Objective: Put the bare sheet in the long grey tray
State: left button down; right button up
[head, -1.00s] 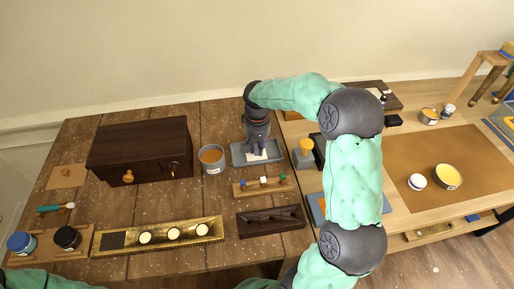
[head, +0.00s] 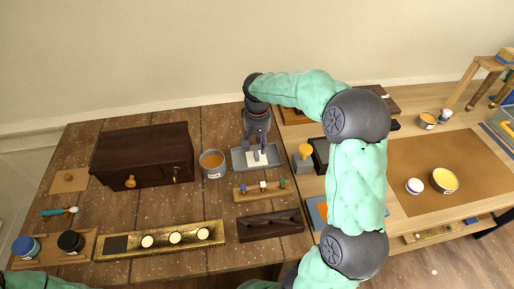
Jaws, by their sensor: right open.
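The grey tray (head: 239,160) sits on the dark wooden table right of the orange-filled pot. A small pale sheet (head: 257,160) lies inside it, partly hidden by my gripper. My right gripper (head: 257,151) points down over the tray, open, with its fingertips just above or beside the sheet; I cannot tell if they touch it. My left gripper is out of view; only some of my left arm shows at the bottom left.
A dark wooden chest (head: 140,155) and a pot (head: 212,163) stand left of the tray. A small peg rack (head: 262,190), a dark wooden block (head: 270,226) and a gilt tray with candles (head: 160,241) lie in front. A yellow-knobbed grey block (head: 303,160) stands to the right.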

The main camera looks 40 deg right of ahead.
aim_at(257, 152)
notch_tip(257, 152, up, 7)
jog(key=p, duration=0.2)
dwell(0.4)
